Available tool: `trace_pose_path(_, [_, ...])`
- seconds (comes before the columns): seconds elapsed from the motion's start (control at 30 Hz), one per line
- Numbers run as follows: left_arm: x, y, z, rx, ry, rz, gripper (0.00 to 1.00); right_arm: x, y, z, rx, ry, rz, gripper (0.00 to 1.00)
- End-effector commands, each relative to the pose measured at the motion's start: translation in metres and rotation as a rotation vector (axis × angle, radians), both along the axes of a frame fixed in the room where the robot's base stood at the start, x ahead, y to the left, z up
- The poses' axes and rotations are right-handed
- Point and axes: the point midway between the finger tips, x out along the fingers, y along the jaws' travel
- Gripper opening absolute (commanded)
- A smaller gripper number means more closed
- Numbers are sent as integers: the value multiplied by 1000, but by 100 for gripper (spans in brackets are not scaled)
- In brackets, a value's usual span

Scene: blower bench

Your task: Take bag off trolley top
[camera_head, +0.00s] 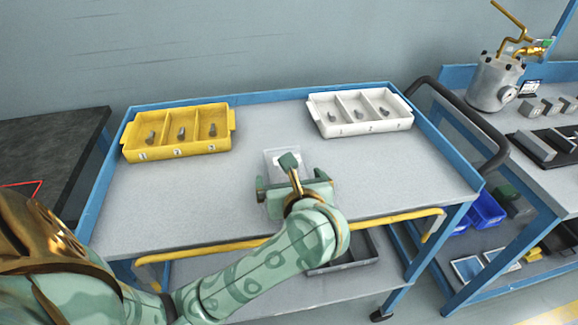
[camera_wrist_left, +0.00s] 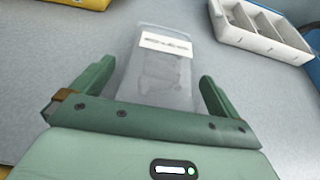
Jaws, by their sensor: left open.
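A clear bag (camera_head: 284,158) with a white label lies on the grey trolley top (camera_head: 370,172), partly hidden by my left gripper in the head view. It also shows in the left wrist view (camera_wrist_left: 165,72), its label strip near the far end and faint grey shapes inside. My left gripper (camera_head: 294,187) is open above the near part of the bag. In the left wrist view its two green fingers (camera_wrist_left: 155,85) stand apart, one on each side of the bag. I cannot tell how high it is above the top. My right gripper does not show.
A yellow three-compartment tray (camera_head: 178,153) stands at the trolley's left, and a white one (camera_head: 361,128) at its right, each with small grey parts. A raised blue rim (camera_head: 440,148) and a yellow front rail edge the top. A bench with a metal tank (camera_head: 494,82) stands at right.

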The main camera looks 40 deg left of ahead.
Motion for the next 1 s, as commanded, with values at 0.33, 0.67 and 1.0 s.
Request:
trace_pose_path(0.33, [0, 0, 1, 2, -3, 0, 38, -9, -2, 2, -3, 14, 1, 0])
trace_pose_path(0.67, [0, -1, 4, 1, -2, 0, 38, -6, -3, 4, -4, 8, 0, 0])
trace_pose_path(1.0, [3, -9, 29, 1, -5, 5, 38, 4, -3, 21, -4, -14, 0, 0])
